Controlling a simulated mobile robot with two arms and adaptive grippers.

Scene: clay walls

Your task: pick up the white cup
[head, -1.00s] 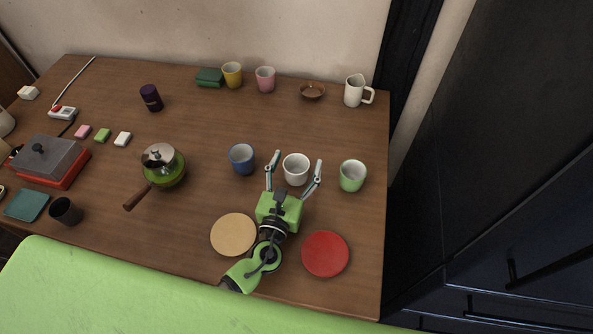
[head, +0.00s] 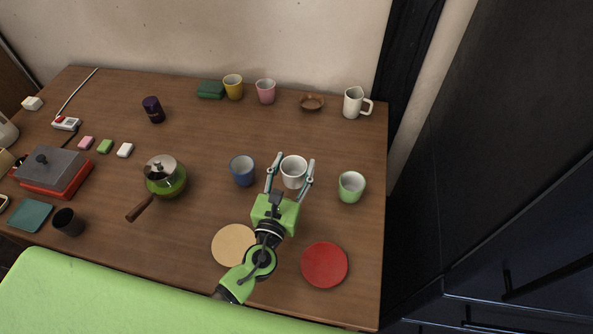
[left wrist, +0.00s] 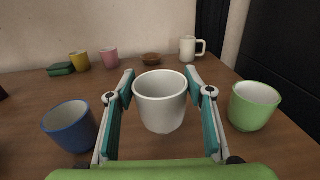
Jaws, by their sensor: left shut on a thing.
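The white cup (head: 293,172) stands upright on the wooden table (head: 330,130), between a blue cup and a light green cup. My left gripper (head: 291,165) reaches it from the front with a finger on each side, shut on the cup. In the left wrist view the white cup (left wrist: 161,102) sits between the fingertips, and its rim and empty inside show. Whether its base touches the table is hard to tell. My right gripper is not in view.
The blue cup (head: 242,170) is close on the left and the light green cup (head: 351,187) on the right. A tan disc (head: 233,246) and a red disc (head: 324,265) lie in front. A white mug (head: 354,102) stands at the back right.

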